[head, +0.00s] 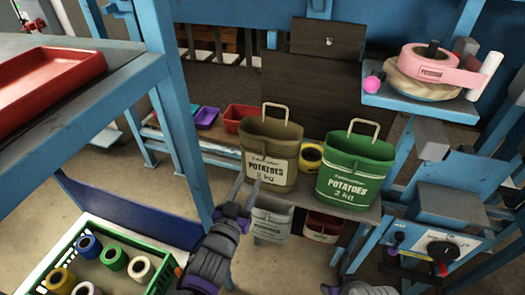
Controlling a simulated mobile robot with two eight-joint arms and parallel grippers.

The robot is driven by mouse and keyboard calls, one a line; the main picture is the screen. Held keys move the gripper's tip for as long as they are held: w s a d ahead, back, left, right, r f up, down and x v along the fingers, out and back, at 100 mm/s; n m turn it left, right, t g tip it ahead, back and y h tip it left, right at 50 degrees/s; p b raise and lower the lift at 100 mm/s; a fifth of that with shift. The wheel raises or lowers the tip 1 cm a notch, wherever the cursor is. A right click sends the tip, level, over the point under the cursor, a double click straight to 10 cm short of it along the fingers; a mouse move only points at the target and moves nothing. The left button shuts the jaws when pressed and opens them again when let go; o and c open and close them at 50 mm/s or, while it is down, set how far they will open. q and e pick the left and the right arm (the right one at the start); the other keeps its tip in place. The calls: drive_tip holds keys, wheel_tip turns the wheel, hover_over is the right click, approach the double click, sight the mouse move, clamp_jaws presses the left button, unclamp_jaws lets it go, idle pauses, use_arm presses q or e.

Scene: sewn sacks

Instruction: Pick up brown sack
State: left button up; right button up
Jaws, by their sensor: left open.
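The brown sack (270,158), labelled POTATOES 2 kg, stands upright on a low shelf (345,208) in the middle of the head view. Its tan handle loop stands up at the top. My left gripper (247,185) is open and empty, in front of the sack's lower left part. Its fingers point up toward the sack; whether they touch it I cannot tell. Of my right arm only a dark part shows at the bottom edge, and its fingers are not seen.
A green potato sack (355,172) stands to the right, with a yellow tape roll (311,157) between. A white sack (271,222) and a red one (322,227) sit below. A blue post (180,110) rises at left. A green crate (62,250) holds tape rolls.

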sight(264, 157)
use_arm(q)
drive_tip(key=x, duration=1)
drive_tip(key=shift+d+f, duration=0.25)
drive_tip(key=shift+f, duration=0.15)
clamp_jaws()
idle(1.0)
